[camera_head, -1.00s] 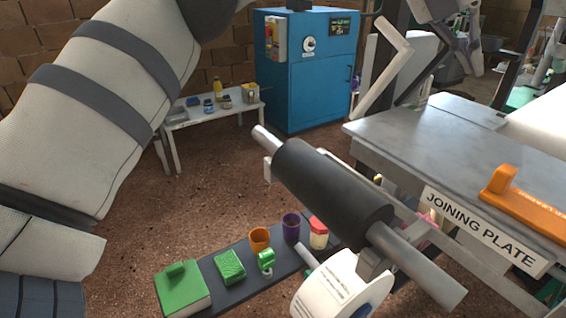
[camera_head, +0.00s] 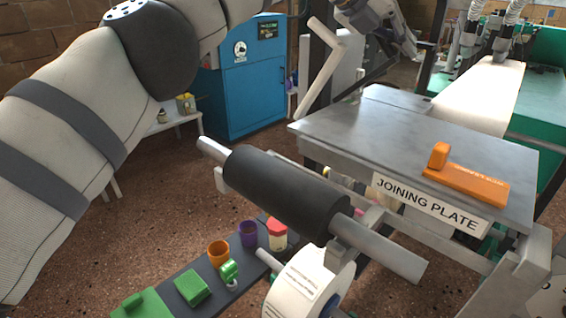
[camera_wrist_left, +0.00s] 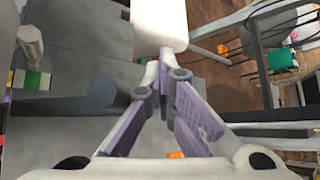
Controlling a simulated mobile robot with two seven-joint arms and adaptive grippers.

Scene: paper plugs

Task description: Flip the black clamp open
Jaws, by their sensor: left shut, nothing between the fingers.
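My left gripper (camera_head: 408,46) is at the top of the head view, beyond the joining plate (camera_head: 350,125). In the left wrist view its fingers (camera_wrist_left: 165,62) are brought together with nothing between them. A pale rounded part (camera_wrist_left: 158,22) shows just past the fingertips; I cannot tell whether they touch it. I cannot make out the black clamp for sure. A dark bar (camera_head: 362,80) runs near the back edge of the plate, below my left gripper. My right gripper is not in view.
An orange tool (camera_head: 470,185) lies on the joining plate. A black roller (camera_head: 285,190) and a paper roll (camera_head: 300,285) are in front. A shelf with green blocks and cups (camera_head: 218,253) is lower left. A blue cabinet (camera_head: 245,90) stands behind.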

